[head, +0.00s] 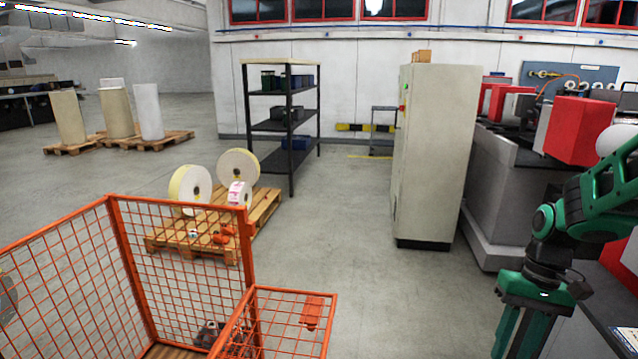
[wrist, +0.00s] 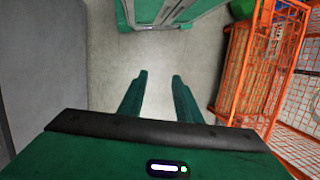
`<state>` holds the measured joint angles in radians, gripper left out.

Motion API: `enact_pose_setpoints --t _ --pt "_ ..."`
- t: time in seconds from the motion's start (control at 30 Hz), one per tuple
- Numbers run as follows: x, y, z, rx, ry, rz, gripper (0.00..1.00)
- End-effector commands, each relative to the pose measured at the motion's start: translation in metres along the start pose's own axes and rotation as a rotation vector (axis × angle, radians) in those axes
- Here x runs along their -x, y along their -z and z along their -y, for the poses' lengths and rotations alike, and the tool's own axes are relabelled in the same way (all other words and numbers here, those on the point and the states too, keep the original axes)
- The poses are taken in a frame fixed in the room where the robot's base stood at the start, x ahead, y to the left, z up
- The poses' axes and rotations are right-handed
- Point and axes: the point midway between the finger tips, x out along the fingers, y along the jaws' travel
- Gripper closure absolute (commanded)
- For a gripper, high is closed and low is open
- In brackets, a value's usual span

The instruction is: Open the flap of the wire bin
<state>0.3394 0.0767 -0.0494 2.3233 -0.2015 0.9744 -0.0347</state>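The orange wire bin (head: 185,272) stands at the lower left of the head view, cut off by the bottom edge. A shorter mesh panel (head: 282,322) at its right side, which looks like the flap, bears a small orange plate (head: 312,310). I cannot tell whether this panel is latched or swung. In the wrist view, orange mesh of the bin (wrist: 302,95) fills the right edge. My gripper (wrist: 158,78) points down over bare floor, open and empty, apart from the bin. In the head view it hangs at the lower right, its fingertips not clearly visible.
A pallet (head: 262,215) with label rolls (head: 190,188) stands behind the bin. A black shelf (head: 290,140) and a tall pale cabinet (head: 435,155) stand farther back. Grey machinery (head: 500,185) lines the right. Clear floor (head: 385,300) lies between the bin and my gripper.

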Motion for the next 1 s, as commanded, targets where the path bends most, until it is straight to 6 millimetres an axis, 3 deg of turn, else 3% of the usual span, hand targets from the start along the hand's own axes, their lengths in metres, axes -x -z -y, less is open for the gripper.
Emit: enact_pose_setpoints --t 0.1,0.3,0.6,0.73,0.87,1.0 --pt "0.019 -0.028 -0.011 -0.062 -0.041 -0.052 0.69" --pt "0.039 -0.076 -0.029 -0.172 -0.086 -0.129 0.69" --pt "0.048 -0.139 -0.049 -0.312 -0.103 -0.223 0.69" --pt "0.047 -0.151 -0.054 -0.342 -0.101 -0.241 0.71" --pt "0.046 -0.156 -0.055 -0.352 -0.101 -0.246 1.00" --pt "0.046 -0.155 -0.055 -0.352 -0.101 -0.245 1.00"
